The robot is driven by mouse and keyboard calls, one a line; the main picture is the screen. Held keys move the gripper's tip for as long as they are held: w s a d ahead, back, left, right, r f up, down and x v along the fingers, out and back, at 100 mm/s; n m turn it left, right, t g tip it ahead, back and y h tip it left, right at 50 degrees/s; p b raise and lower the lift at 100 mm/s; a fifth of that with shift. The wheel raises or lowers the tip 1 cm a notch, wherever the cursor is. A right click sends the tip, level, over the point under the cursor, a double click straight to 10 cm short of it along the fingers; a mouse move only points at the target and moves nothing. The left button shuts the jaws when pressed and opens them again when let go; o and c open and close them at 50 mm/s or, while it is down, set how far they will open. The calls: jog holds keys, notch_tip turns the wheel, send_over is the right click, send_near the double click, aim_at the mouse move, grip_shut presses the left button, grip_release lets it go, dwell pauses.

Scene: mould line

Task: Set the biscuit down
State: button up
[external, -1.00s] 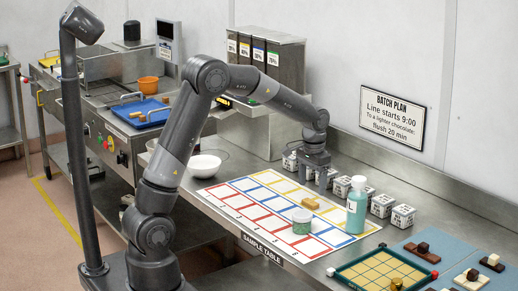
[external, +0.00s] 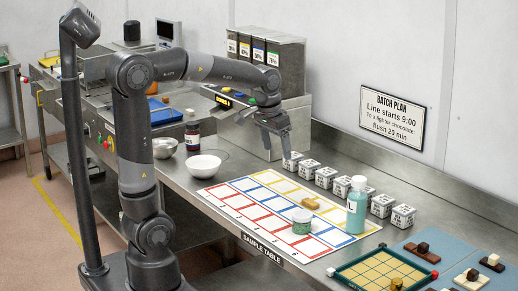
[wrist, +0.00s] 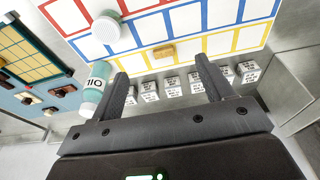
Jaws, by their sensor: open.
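The tan biscuit (external: 311,203) lies on the white mat (external: 215,194) with red, blue and yellow cells, at its yellow-outlined side. It also shows in the wrist view (wrist: 164,53), beyond my fingertips. Whether it lies wholly inside one yellow cell I cannot tell. My gripper (external: 277,153) is open and empty, raised above the bench at the back of the mat, to the left of the biscuit and apart from it. In the wrist view its two fingers (wrist: 163,72) stand wide apart with nothing between them.
A row of printed white cubes (external: 326,177) stands behind the mat. A teal bottle (external: 357,208) and a small green jar (external: 302,222) stand near the biscuit. A white bowl (external: 203,166) and a dark jar (external: 192,136) are at the left. A gold-celled tray (external: 385,270) is at the front right.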

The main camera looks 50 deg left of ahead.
jog(key=s+f+t, duration=0.1)
jog(key=s+t, duration=0.2)
jog(key=s, duration=1.5)
jog(key=shift+a+f, duration=0.3)
jog(key=shift+a, duration=0.15)
